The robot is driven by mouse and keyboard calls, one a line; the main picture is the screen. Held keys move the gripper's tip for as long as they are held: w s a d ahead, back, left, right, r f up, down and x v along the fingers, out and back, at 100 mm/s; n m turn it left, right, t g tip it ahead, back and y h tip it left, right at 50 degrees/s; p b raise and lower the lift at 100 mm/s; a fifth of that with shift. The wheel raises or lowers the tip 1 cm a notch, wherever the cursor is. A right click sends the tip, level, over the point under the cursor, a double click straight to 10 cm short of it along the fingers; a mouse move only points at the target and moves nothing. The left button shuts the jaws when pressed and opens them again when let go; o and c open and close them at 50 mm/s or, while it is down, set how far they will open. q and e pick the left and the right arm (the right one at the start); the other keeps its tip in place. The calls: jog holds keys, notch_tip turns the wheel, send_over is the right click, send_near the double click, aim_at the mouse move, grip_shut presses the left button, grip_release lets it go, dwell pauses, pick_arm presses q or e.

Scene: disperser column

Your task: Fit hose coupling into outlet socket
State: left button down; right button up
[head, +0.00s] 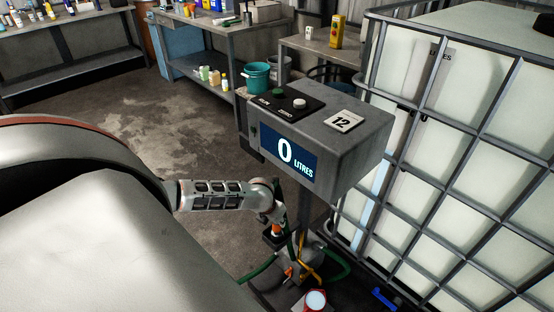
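My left arm reaches in from the left, and its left gripper (275,232) points down beside the dispenser's post. The gripper is small and partly merged with dark and orange parts, so I cannot tell whether its fingers are open or shut. A green hose (258,275) runs low on the floor side, below the gripper, and another green stretch (345,266) curves to the right of the post. Orange and yellow parts (306,262) sit around the post's foot. I cannot single out the hose coupling or the outlet socket there. My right gripper is not in view.
The grey dispenser box (345,150) shows "0 LITRES", with a green and a white button and a "12" card on top. A caged white tank (450,170) fills the right. A red-rimmed round part (316,299) is at the bottom. Workbenches stand behind; floor between is clear.

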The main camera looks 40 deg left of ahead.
pick_arm(q)
notch_tip(320, 180, up, 7)
jog(key=shift+w+f+p, duration=0.1)
jog(key=shift+f+p, duration=0.1)
jog(key=shift+p, duration=0.35)
jog(key=s+d, duration=0.3)
jog(key=s, duration=1.4)
jog(key=shift+s+d, duration=0.15)
jog(key=shift+s, duration=0.25)
